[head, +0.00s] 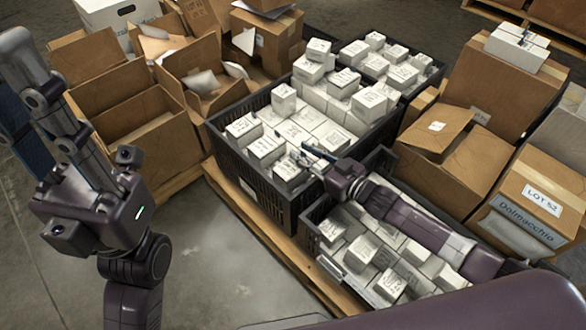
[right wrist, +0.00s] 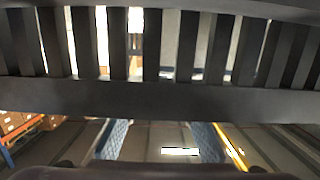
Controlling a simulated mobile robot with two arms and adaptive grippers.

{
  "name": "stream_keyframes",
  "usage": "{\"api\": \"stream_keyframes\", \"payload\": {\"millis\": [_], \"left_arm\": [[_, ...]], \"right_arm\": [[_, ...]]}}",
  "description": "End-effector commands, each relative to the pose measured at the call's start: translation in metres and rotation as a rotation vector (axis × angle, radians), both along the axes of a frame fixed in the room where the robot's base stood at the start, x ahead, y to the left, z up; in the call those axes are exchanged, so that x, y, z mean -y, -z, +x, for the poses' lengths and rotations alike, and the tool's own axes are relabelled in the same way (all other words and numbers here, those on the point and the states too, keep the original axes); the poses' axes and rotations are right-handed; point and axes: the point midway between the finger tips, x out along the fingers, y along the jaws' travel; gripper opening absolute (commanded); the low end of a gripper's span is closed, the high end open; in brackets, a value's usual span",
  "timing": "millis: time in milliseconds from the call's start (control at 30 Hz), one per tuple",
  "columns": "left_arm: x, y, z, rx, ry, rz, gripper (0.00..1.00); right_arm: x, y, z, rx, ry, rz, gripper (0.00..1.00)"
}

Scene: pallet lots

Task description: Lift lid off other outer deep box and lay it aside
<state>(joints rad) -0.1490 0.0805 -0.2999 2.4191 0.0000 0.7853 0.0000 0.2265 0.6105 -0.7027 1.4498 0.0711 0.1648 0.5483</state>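No lid shows clearly as a separate piece, so I cannot tell which one the task names. A brown carton (head: 437,128) on the right has a raised flap or loose top panel. Deep open brown cartons (head: 152,138) stand at the left with their tops open. My right gripper (head: 312,157) is above the near right part of a black slatted crate (head: 268,183) with white boxes, close to those boxes. I cannot tell whether it touches one. My left gripper (head: 28,80) points up at the far left, apart from the cartons, its fingers partly cut off.
A second black crate (head: 306,226) with white boxes lies under my right arm. A carton marked LOT 52 (head: 540,200) stands at the right. A white box (head: 115,12) is at the back left. Bare floor lies front left. Dark slats (right wrist: 150,95) fill the upper right wrist view.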

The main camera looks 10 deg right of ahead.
Motion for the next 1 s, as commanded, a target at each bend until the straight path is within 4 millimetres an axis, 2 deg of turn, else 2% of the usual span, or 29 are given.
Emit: {"api": "stream_keyframes", "payload": {"millis": [267,500,1000], "left_arm": [[0.0003,-0.0015,0.0000,0.004,-0.001,0.001,0.22],[0.0003,-0.0014,-0.0001,0.004,0.000,0.001,0.22],[0.0003,-0.0035,-0.0004,0.006,0.000,0.000,0.22]], "right_arm": [[-0.0018,0.0006,0.0025,-0.002,0.000,-0.001,0.24],[-0.0016,0.0004,0.0024,-0.002,0.000,-0.001,0.00],[-0.0015,-0.0032,0.0024,-0.001,0.000,-0.001,0.00]]}}
